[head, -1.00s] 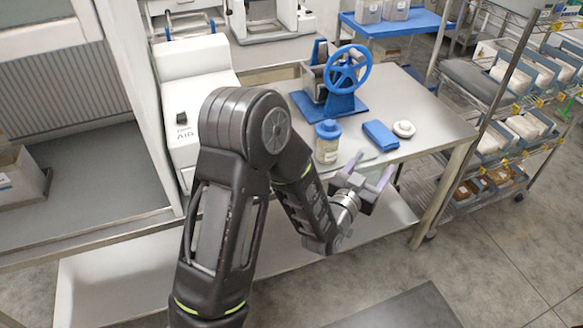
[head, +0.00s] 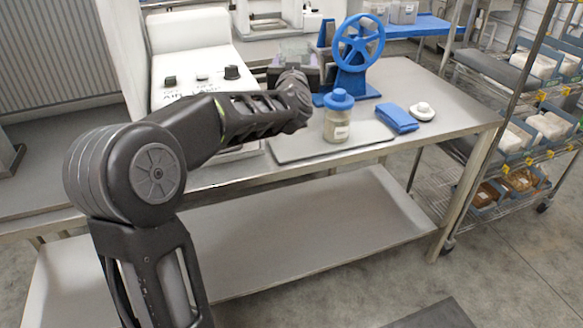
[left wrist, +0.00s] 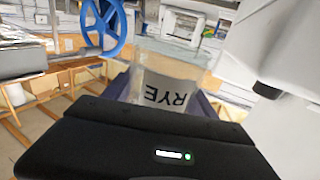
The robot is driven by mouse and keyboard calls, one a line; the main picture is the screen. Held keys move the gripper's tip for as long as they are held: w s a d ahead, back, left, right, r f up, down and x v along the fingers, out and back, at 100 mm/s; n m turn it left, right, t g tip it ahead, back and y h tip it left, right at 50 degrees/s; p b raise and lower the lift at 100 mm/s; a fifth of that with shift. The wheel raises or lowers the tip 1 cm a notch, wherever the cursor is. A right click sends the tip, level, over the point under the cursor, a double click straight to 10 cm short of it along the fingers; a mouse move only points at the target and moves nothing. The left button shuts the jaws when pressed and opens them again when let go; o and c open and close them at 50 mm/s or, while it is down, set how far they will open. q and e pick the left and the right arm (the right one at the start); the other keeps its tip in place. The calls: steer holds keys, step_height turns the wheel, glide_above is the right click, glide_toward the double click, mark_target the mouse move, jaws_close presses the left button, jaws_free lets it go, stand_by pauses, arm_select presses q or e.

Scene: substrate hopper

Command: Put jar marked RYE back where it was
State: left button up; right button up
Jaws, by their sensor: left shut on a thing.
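In the left wrist view the clear jar marked RYE (left wrist: 165,88) sits between the purple fingers of my left gripper (left wrist: 168,100), which is shut on it. Its label reads upside down in that picture, and the black gripper body hides its near end. In the head view my left forearm reaches to the blue-wheeled mill (head: 352,85), and its end hides most of the gripper. A pale translucent shape beyond the wrist may be the held jar. Another jar, with a blue lid (head: 339,118), stands upright on the tray at the table front. My right gripper is not in view.
A blue folded cloth (head: 398,118) and a white round lid-like item (head: 422,111) lie right of the lidded jar. A white control box (head: 195,60) stands left of the mill. A wire shelf with bins (head: 515,135) is at right. The table's right part is clear.

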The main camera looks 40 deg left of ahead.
arm_select(q)
steer(key=shift+s+a+r, duration=0.15)
steer(key=shift+a+r, duration=0.05)
steer(key=shift+a, duration=0.15)
steer(key=shift+r, duration=0.2)
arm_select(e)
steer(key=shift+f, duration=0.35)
arm_select(q)
step_height(320, 180, down, 14)
steer(key=b, duration=0.3)
steer(key=shift+r, duration=0.2)
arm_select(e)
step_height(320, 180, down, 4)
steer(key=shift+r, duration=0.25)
arm_select(q)
steer(key=shift+f+b, duration=0.55)
steer(key=shift+f, duration=1.7)
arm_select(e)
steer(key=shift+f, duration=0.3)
